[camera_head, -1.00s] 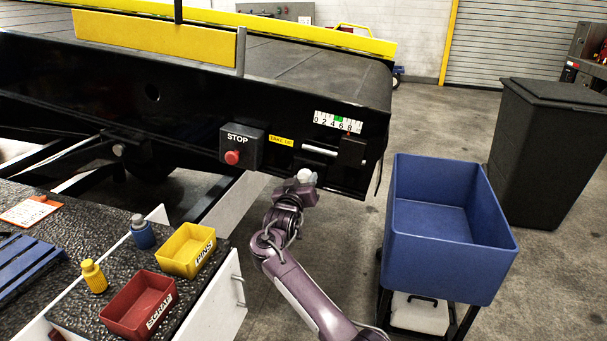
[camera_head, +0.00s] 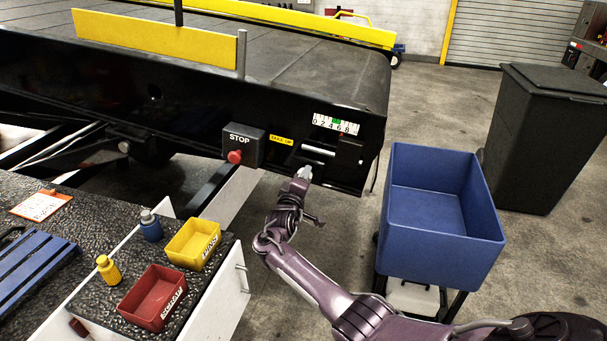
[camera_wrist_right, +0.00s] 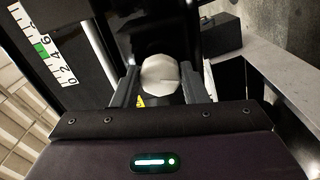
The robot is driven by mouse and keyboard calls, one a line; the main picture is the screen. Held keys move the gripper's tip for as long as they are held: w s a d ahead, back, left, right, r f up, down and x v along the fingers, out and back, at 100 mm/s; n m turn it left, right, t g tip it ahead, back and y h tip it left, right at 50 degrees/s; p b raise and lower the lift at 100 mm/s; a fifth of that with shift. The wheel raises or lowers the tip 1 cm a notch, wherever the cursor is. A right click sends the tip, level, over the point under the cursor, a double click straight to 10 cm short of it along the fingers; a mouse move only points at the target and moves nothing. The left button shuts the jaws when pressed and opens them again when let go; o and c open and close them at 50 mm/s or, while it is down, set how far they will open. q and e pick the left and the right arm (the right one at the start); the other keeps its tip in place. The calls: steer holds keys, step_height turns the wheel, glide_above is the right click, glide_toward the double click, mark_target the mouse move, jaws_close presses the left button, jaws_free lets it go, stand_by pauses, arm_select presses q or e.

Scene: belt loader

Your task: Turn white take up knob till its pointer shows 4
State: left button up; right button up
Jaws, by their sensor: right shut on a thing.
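The white take-up knob (camera_wrist_right: 160,75) is faceted and sits between the two dark fingers of my right gripper (camera_wrist_right: 158,88) in the right wrist view. The gripper is shut on it. My left gripper is out of view.
A red stop button (camera_head: 235,157) on a dark box is left of the knob. A blue bin (camera_head: 440,255) stands close on the right. A bench with a yellow tray (camera_head: 194,259), a red tray (camera_head: 153,312) and small bottles is at lower left.

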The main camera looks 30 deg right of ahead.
steer(key=shift+n+p, duration=2.65)
steer(key=shift+n, duration=5.05)
steer(key=o, duration=1)
steer(key=shift+r, duration=0.1)
steer(key=shift+c, duration=0.2)
steer(key=shift+a, duration=0.1)
